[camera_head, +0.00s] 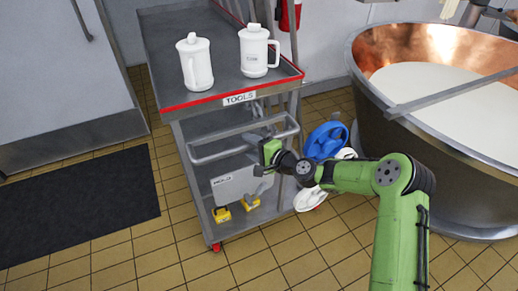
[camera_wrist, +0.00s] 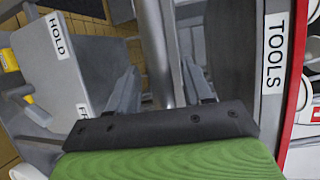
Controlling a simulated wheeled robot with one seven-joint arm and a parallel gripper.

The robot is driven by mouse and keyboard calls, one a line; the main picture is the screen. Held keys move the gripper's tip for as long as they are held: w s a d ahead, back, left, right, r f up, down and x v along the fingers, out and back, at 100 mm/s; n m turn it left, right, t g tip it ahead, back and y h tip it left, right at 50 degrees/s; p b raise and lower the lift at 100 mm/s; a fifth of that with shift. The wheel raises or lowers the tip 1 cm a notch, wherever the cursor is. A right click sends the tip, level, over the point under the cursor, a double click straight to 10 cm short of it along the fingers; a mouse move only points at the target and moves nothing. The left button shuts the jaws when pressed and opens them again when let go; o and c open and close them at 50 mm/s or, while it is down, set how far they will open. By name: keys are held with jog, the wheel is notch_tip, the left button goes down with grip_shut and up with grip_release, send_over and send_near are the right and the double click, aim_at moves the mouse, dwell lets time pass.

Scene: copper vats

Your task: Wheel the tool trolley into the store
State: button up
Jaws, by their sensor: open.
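The tool trolley (camera_head: 223,98) is grey with a red-edged top and a "TOOLS" label. It stands upright on the tiled floor, left of the copper vat. Its handle (camera_head: 218,154) is a grey bar on the near side, below the top. My gripper (camera_head: 258,141) is at the handle. In the wrist view my gripper (camera_wrist: 160,92) is open, with the handle bar (camera_wrist: 156,45) running between its two fingers. I cannot tell whether either finger touches the bar. A door (camera_head: 55,75), grey with a dark pull, is at the left; it looks shut.
Two white lidded jugs (camera_head: 196,62) (camera_head: 255,50) stand on the trolley's top. The copper vat (camera_head: 440,140) is close on the right. A black mat (camera_head: 80,205) lies before the door. Tiles in front are clear.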

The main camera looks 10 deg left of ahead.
jog(key=p+v, duration=0.2)
jog(key=v, duration=1.3)
jog(key=shift+s+d+r, duration=0.1)
jog(key=shift+d+r, duration=0.05)
jog(key=s+d+r+n+g+h+p, duration=0.1)
jog(key=s+d+r+n+h+p, duration=0.1)
jog(key=s+r, duration=0.5)
jog(key=s+d+r+n+h+p, duration=0.2)
jog(key=s+d+r+h+p, duration=0.2)
jog(key=s+d+r+h, duration=0.3)
jog(key=s+d+r+n+g+h+p, duration=0.1)
jog(key=s+d+r+n+h+p, duration=0.2)
jog(key=s+d+r, duration=0.5)
jog(key=s+r+h, duration=0.1)
jog(key=s, duration=0.5)
jog(key=shift+s+r+g+h, duration=0.15)
jog(key=shift+r+g+h, duration=0.15)
jog(key=shift+h, duration=0.1)
